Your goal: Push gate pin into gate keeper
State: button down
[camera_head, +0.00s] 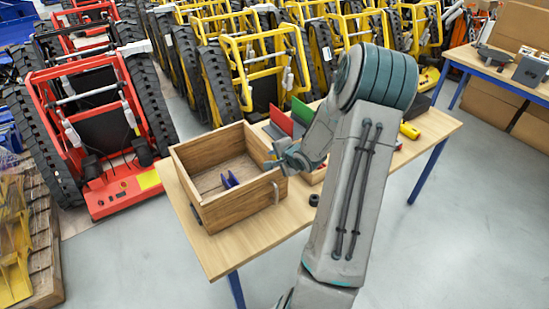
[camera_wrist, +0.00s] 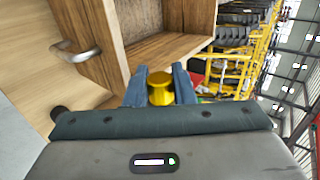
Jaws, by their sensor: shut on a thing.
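My gripper (camera_wrist: 159,70) is shut on a yellow, round-headed piece (camera_wrist: 160,91), which I take to be the gate pin. It sits between the two blue-grey fingers. In the head view my gripper (camera_head: 272,162) is at the right wall of an open wooden box (camera_head: 238,206), near its far right corner; the pin is too small to make out clearly there. In the wrist view the fingertips point at the box's wooden edge (camera_wrist: 165,52). I cannot tell whether the pin touches it. The gate keeper cannot be made out and may be hidden by the gripper.
The box stands on a wooden table (camera_head: 255,240) and has a metal handle (camera_wrist: 80,52). A blue piece (camera_head: 230,181) lies inside. A black ring (camera_head: 313,200) lies on the table, with red and green panels (camera_head: 301,112) behind. The table's front is clear.

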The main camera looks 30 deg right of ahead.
jog(key=shift+d, duration=0.15)
jog(key=c, duration=1.1)
grip_release()
jog(key=shift+d, duration=0.1)
jog(key=shift+c, duration=0.2)
jog(key=v, duration=1.3)
jog(key=shift+s+r, duration=0.3)
